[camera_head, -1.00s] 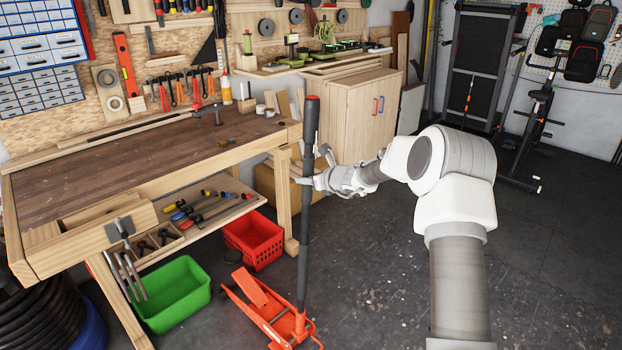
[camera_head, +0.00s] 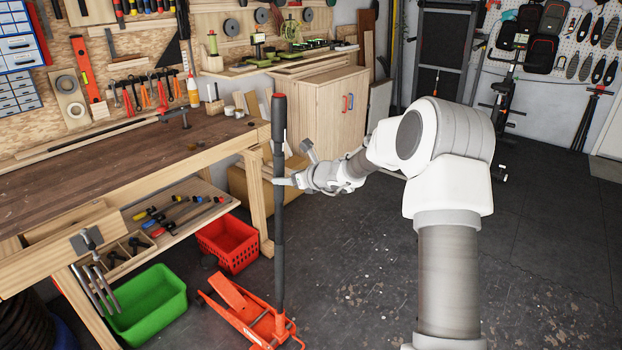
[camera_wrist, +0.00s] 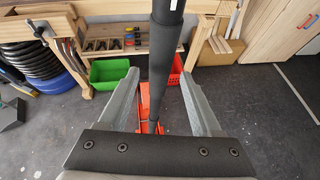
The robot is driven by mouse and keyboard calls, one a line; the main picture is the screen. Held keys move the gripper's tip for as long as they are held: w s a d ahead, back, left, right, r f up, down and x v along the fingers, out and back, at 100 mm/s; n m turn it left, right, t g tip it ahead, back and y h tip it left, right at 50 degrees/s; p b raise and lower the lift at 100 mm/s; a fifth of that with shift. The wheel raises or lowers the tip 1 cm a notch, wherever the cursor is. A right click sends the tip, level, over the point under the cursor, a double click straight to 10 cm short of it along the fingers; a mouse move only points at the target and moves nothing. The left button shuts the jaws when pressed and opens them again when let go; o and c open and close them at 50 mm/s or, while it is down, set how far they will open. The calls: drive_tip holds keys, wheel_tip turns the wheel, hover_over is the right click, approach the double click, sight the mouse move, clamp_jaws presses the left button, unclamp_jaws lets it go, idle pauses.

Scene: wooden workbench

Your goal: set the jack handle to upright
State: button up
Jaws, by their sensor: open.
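The orange floor jack (camera_head: 243,306) stands on the dark floor in front of the workbench. Its long black handle (camera_head: 279,218) rises from the jack and looks nearly upright in the head view. My gripper (camera_head: 284,181) is at the upper half of the handle. In the wrist view the handle (camera_wrist: 163,75) passes between the two open fingers of my gripper (camera_wrist: 160,92), with space visible on both sides. The jack body (camera_wrist: 148,110) shows below, partly hidden by the handle and my gripper.
The workbench (camera_head: 120,150) stands at the left, its leg close behind the handle. A red basket (camera_head: 228,243) and a green bin (camera_head: 146,303) sit on the floor beside it. A wooden cabinet (camera_head: 325,120) stands behind.

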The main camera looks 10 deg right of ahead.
drive_tip(key=v, duration=1.2)
